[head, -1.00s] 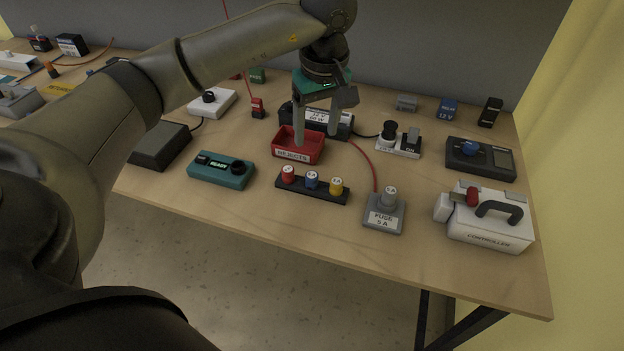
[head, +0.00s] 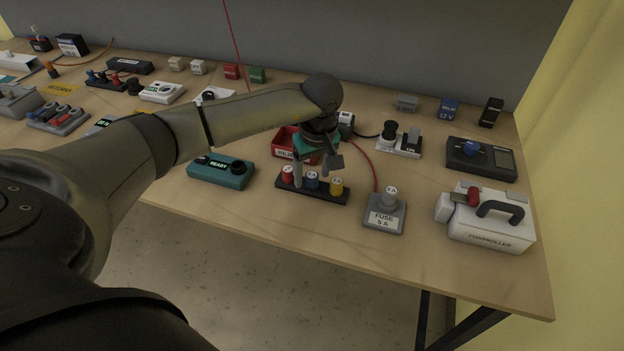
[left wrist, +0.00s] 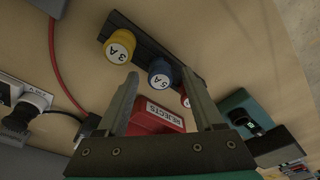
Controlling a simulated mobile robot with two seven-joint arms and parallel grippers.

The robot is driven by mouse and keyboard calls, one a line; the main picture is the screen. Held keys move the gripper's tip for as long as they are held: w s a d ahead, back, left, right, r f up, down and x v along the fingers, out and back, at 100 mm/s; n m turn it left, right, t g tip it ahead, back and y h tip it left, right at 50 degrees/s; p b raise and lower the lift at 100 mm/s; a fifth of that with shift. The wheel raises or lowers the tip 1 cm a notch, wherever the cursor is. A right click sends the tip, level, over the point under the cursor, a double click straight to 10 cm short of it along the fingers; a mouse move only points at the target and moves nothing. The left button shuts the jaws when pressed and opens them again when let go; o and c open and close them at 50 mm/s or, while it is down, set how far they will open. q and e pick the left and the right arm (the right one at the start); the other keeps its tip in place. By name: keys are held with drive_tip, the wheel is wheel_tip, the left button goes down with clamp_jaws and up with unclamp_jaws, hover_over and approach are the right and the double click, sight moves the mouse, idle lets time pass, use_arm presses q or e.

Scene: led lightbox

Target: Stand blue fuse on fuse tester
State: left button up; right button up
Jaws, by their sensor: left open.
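The blue fuse (head: 312,181) stands in the middle of a black rack (head: 325,195), between a red and a yellow fuse. It also shows in the left wrist view (left wrist: 162,74), with a white top. A teal box with a READY display (head: 221,173), which looks like the fuse tester, lies to the left of the rack and has a round black socket. Nothing stands in that socket. My left gripper (head: 315,176) is open and points down at the rack. In the left wrist view its fingertips (left wrist: 158,76) are spread either side of the blue fuse, not gripping it. My right gripper is not in view.
A red REJECTS tray (head: 283,143) sits just behind the rack. A grey FUSE 5 A block (head: 384,215) with a fuse on it stands to the right, with a red cable behind. A white controller (head: 490,228) is farther right. The table in front of the rack is clear.

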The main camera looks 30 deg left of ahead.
use_arm(q)
drive_tip(key=shift+a+f, duration=0.1)
drive_tip(key=shift+f, duration=0.45)
clamp_jaws()
